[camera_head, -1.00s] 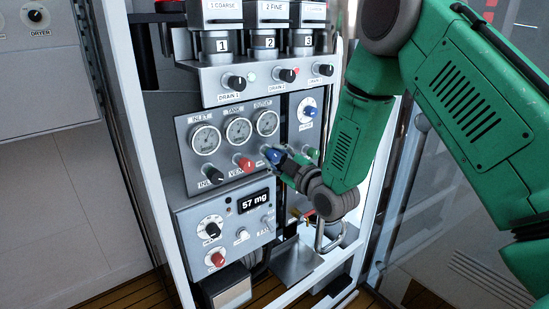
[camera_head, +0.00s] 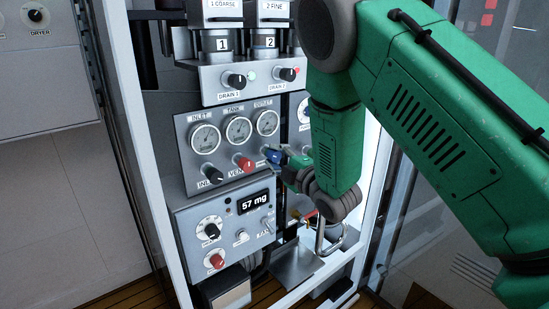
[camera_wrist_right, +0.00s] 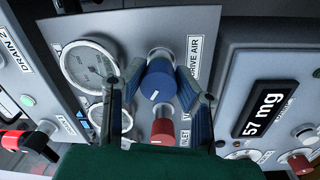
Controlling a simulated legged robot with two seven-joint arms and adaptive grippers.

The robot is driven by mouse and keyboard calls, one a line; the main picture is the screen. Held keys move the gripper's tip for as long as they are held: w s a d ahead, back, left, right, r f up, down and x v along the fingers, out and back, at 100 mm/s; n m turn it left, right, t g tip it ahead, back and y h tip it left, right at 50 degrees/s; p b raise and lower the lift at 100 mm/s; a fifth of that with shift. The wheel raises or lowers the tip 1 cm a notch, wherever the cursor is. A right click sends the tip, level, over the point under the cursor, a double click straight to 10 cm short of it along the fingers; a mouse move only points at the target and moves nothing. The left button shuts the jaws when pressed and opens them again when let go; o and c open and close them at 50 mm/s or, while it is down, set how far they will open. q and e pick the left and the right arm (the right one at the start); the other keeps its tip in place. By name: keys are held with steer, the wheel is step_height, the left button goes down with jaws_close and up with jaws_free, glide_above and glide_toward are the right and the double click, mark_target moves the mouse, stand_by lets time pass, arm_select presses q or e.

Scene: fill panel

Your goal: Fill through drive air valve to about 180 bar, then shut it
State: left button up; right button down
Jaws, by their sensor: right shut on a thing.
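The drive air valve is a blue knob (camera_wrist_right: 160,82) beside the "DRIVE AIR" label in the right wrist view. In the head view the blue knob (camera_head: 273,154) sits right of the red vent knob (camera_head: 244,164). My right gripper (camera_wrist_right: 158,92) has a finger on each side of the blue knob and is shut on it. The inlet gauge (camera_head: 205,138), tank gauge (camera_head: 238,129) and outlet gauge (camera_head: 267,122) show above the knobs. Their needles are too small to read. My left gripper is not in view.
A lower box (camera_head: 222,235) carries a display (camera_head: 255,202) reading "57 mg", knobs and switches. The drain panel (camera_head: 220,83) is above the gauges. My right arm covers the right part of the panel. A white frame post (camera_head: 150,160) stands at left.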

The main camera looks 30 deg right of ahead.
steer(key=c, duration=1.3)
jaws_free()
steer(key=shift+o, duration=0.4)
steer(key=shift+w+d, duration=0.1)
steer(key=shift+w, duration=0.05)
steer(key=s, duration=1.2)
steer(key=shift+d+f, duration=0.35)
steer(key=shift+f, duration=0.05)
